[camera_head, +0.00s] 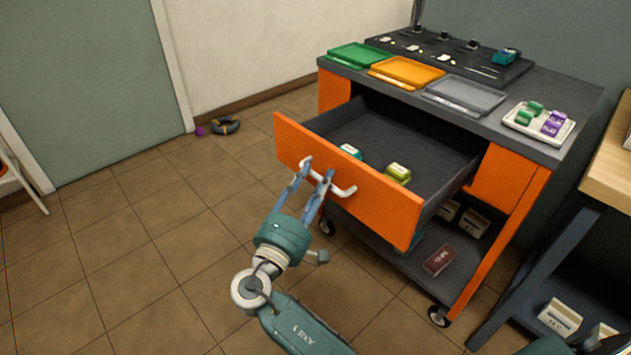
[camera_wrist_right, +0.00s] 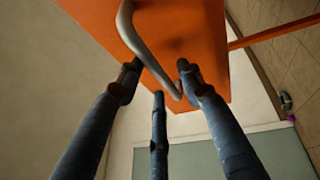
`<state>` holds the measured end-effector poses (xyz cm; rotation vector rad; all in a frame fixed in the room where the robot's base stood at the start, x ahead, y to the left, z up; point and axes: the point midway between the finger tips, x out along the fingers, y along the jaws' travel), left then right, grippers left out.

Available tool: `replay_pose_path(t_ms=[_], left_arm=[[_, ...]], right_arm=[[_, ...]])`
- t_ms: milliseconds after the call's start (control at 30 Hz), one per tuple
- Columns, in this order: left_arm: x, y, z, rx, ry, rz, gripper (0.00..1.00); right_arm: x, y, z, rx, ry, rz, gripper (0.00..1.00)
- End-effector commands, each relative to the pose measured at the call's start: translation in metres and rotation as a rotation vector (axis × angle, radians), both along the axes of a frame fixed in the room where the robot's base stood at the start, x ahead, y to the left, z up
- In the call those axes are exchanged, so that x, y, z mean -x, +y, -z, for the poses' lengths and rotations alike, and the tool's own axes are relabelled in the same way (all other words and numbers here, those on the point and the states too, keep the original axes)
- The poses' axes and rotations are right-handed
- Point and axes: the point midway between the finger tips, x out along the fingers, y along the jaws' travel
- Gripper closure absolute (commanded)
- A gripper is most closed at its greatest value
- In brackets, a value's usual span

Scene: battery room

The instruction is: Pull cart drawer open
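The cart (camera_head: 482,268) has orange sides and a dark grey top. Its drawer (camera_head: 330,190) is pulled well out, with an orange front and a dark interior. A pale bar handle (camera_head: 345,191) is on the drawer front and also shows in the right wrist view (camera_wrist_right: 138,45). My right gripper (camera_head: 318,178) is at the handle, its blue-grey fingers spread on different sides of the bar. In the right wrist view the fingers (camera_wrist_right: 158,75) stand apart, with gaps to the bar; firm contact cannot be told. My left gripper is not in view.
A teal-and-white box (camera_head: 350,151) and a yellow-green box (camera_head: 398,172) lie in the drawer. Green, orange and grey trays sit on the cart top. A wooden-topped bench (camera_head: 612,170) stands close at right.

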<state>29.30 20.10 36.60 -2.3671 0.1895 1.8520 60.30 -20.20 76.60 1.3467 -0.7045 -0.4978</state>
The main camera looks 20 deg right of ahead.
Motion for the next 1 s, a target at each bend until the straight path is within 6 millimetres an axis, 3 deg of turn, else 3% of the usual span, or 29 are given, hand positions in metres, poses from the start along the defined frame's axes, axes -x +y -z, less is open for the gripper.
replay_pose_path(t_ms=[167,600,1000], left_arm=[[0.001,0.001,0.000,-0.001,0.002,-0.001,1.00],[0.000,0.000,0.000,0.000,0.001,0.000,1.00],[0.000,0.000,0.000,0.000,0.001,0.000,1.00]], right_arm=[[0.003,0.003,0.001,-0.001,-0.001,-0.001,0.63],[0.047,0.047,0.013,-0.001,0.002,-0.001,0.63],[0.053,0.052,0.013,0.000,0.000,0.000,0.63]])
